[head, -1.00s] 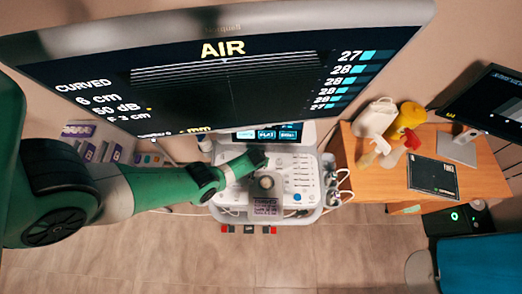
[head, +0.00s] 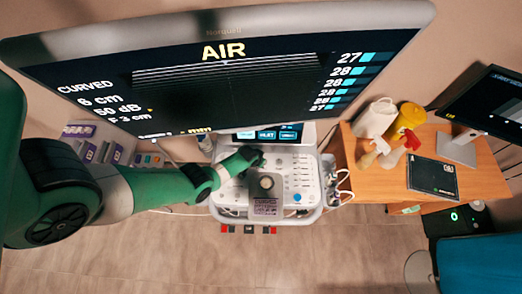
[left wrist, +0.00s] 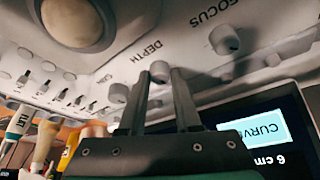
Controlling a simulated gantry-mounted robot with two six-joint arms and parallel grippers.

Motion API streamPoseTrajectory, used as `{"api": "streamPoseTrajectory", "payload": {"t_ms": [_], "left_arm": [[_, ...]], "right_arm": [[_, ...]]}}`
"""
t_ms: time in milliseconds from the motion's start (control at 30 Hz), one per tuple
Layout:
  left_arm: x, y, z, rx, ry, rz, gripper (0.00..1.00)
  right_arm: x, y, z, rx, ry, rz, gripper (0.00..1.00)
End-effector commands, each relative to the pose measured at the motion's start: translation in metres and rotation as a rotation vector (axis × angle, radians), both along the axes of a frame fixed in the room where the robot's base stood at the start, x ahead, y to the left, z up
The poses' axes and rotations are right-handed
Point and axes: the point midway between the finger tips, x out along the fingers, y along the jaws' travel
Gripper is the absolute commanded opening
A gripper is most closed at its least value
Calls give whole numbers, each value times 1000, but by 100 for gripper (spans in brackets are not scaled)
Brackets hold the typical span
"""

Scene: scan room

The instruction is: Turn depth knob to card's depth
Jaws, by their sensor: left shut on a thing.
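The depth knob (left wrist: 160,72) is a small grey knob under the DEPTH label on the console panel. My left gripper (left wrist: 163,74) has its two dark fingers on either side of it, shut on it. In the head view my left gripper (head: 254,158) reaches over the console (head: 292,170) and hides the knob. The card (head: 266,207), with small dark print, lies at the console's front; its print is too small to read. The big monitor (head: 225,75) reads CURVED, 6 cm, 50 dB, F 3 cm. My right gripper is not in view.
The focus knob (left wrist: 224,40) stands close to the right of the depth knob. The trackball (left wrist: 72,22) and several small knobs are on the same panel. The touch screen (left wrist: 265,135) reads 6 cm. A wooden desk (head: 385,185) holds bottles right of the console.

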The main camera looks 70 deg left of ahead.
Motion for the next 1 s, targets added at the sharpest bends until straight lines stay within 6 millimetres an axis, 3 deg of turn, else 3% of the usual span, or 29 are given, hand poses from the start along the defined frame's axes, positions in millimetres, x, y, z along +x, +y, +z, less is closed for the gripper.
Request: {"api": "streamPoseTrajectory", "payload": {"t_ms": [700, 1000], "left_arm": [[-1, 6, -2, 0, -2, -674, 0], [-1, 7, 0, -1, 0, -926, 0]], "right_arm": [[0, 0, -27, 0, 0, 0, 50], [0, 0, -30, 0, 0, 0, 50]]}}
